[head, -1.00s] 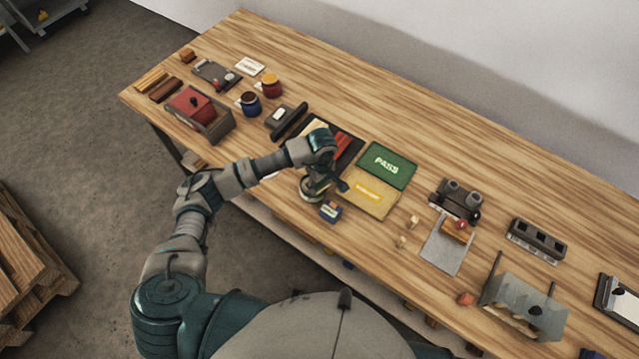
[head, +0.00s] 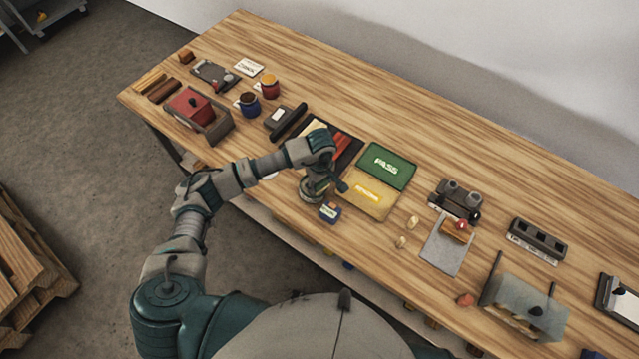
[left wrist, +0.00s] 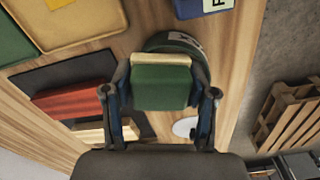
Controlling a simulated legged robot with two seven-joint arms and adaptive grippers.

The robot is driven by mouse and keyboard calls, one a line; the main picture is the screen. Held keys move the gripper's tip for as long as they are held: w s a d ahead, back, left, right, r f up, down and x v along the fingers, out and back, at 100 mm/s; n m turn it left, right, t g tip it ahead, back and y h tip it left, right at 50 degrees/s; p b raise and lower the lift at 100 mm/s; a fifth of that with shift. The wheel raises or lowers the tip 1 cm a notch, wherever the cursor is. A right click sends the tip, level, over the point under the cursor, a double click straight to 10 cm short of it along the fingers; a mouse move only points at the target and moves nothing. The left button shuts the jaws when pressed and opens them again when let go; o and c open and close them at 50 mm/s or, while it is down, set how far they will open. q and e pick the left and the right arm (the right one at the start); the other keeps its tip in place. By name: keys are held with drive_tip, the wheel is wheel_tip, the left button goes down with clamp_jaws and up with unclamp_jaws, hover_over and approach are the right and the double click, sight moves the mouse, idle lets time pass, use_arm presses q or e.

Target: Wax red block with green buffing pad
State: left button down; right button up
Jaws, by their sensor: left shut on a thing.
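The green buffing pad (left wrist: 160,82), a green block with a cream layer along one edge, sits between the fingers of my left gripper (left wrist: 162,95). The gripper is shut on it. In the head view my left gripper (head: 317,188) is at the table's front edge side, in front of the black mat, and the pad is mostly hidden there. A red block (head: 342,146) lies on the black mat (head: 352,155); the arm partly covers this area. The block also shows in the left wrist view (left wrist: 68,101), apart from the pad. My right gripper is not in view.
A round dark tin (left wrist: 190,43) is beside or under the pad. A blue box (head: 330,212) stands near it. A green PASS pad (head: 388,165) and a yellow pad (head: 366,194) lie right of the mat. Jars (head: 270,88) stand left. The table's back is clear.

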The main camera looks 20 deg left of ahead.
use_arm(q)
drive_tip(key=shift+a+r+p, duration=0.15)
drive_tip(key=shift+r+p, duration=0.2)
drive_tip(key=shift+p, duration=0.15)
drive_tip(key=shift+w+r+p, duration=0.15)
drive_tip(key=shift+r+p, duration=0.2)
drive_tip(key=shift+r, duration=0.4)
drive_tip(key=shift+r+p, duration=0.8)
drive_tip(key=shift+r, duration=1.25)
